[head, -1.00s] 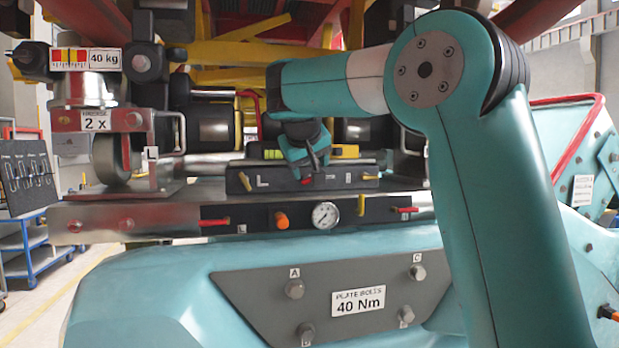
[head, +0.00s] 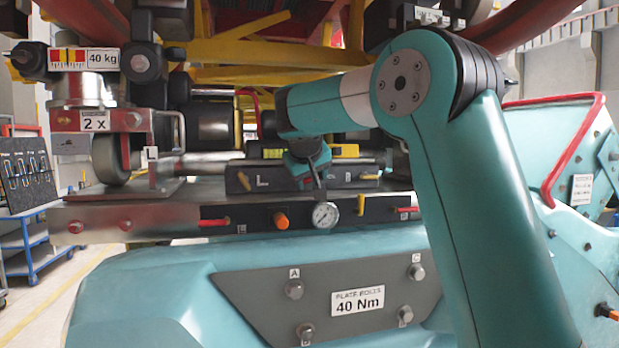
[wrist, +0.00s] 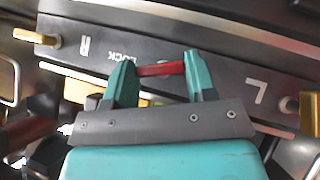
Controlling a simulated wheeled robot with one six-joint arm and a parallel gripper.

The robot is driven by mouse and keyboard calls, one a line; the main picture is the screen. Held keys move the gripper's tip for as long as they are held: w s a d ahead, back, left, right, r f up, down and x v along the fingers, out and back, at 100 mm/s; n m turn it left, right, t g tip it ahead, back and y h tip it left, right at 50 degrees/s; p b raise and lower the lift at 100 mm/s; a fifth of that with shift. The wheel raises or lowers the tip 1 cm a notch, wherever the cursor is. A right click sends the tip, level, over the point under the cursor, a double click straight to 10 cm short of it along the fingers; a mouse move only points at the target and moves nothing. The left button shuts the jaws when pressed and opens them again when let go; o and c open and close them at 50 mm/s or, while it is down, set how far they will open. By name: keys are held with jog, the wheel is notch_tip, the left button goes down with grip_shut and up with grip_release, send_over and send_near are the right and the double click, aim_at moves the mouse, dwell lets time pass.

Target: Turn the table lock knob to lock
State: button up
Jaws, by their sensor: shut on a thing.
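The lock knob shows in the wrist view as a red bar (wrist: 161,69) on a dark panel (wrist: 205,62). The panel carries the word LOCK, upside down in this view, and the letters R and L. My gripper (wrist: 160,76) has one teal finger on each side of the red bar and is shut on it. The bar lies crosswise between the fingers. In the head view my gripper (head: 319,188) points down at the front of the dark block (head: 350,181), just above the pressure gauge (head: 325,215). The knob cannot be made out there.
A yellow lever (wrist: 38,37) sits near the panel's R end. Below the block, the rail carries a red handle (head: 214,222), an orange knob (head: 281,221) and a yellow lever (head: 361,204). A bolted plate (head: 330,297) is underneath, and yellow beams (head: 240,50) are overhead.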

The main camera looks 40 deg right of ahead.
jog(key=y+b, duration=0.1)
jog(key=m+t+y+b, duration=0.1)
jog(key=b, duration=0.1)
jog(key=shift+d+f, duration=0.2)
jog(key=shift+d, duration=0.05)
jog(key=shift+r+m+y+b, duration=0.3)
jog(key=shift+m+y+b, duration=0.1)
jog(key=shift+y+b, duration=0.35)
jog(key=o, duration=0.7)
jog(key=shift+c, duration=0.2)
jog(key=v, duration=1.7)
jog(key=shift+s+a+b, duration=0.2)
jog(key=shift+s+b, duration=0.2)
jog(key=shift+s, duration=0.05)
